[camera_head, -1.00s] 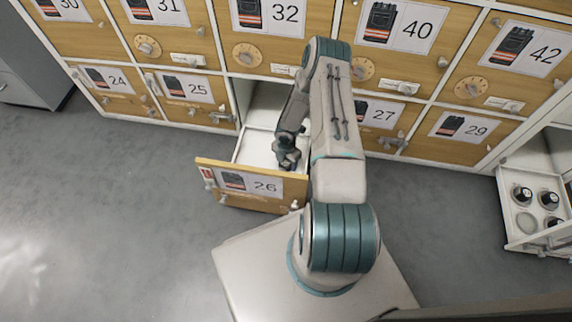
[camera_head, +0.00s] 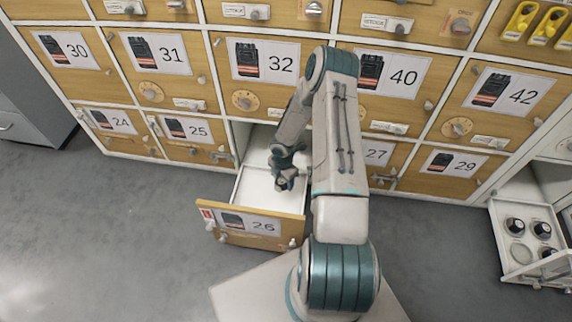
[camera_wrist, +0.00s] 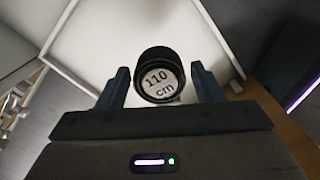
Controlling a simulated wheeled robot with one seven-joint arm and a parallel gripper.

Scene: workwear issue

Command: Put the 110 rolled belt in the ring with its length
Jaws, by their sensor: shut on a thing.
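The 110 rolled belt (camera_wrist: 161,75) is a black roll with a pale round end marked "110 cm". In the head view my gripper (camera_head: 286,180) is above the pulled-out drawer 26 (camera_head: 250,226); the belt is too small to make out there. A white drawer at the right (camera_head: 536,272) holds several dark rolls with pale ends (camera_head: 515,226). A pale empty round place, seemingly a ring (camera_head: 521,253), is at its front left. Which length it is for cannot be read.
Wooden locker doors with numbers and pictures, such as 32 (camera_head: 263,62), fill the wall behind. A grey cabinet (camera_head: 30,95) stands at the far left. The grey floor (camera_head: 440,235) is clear between the two open drawers.

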